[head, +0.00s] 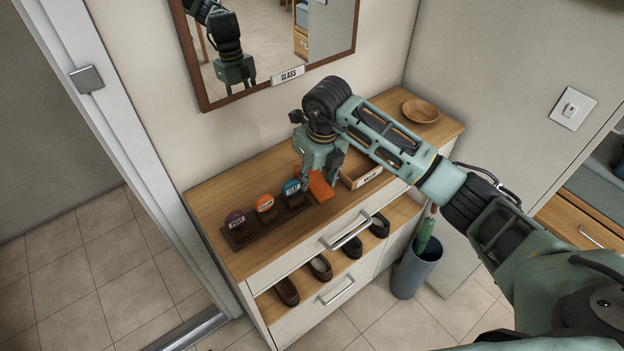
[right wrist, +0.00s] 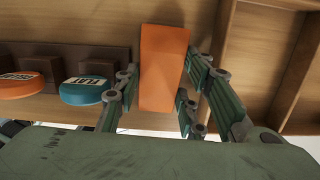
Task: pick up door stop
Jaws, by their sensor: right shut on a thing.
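The door stop (head: 321,186) is an orange block. My right gripper (head: 322,182) is shut on it, over the wooden top of the shoe cabinet. In the right wrist view the door stop (right wrist: 163,68) stands out between the two fingers (right wrist: 158,98), one on each side. I cannot tell whether its lower end touches the cabinet top. My left gripper is not in view.
A dark rack (head: 240,237) with purple, orange and teal round tags stands left of the gripper on the cabinet top (head: 215,199). A small wooden tray (head: 352,181) is close on the right. A wooden bowl (head: 420,111) sits farther back. A mirror (head: 196,68) hangs behind.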

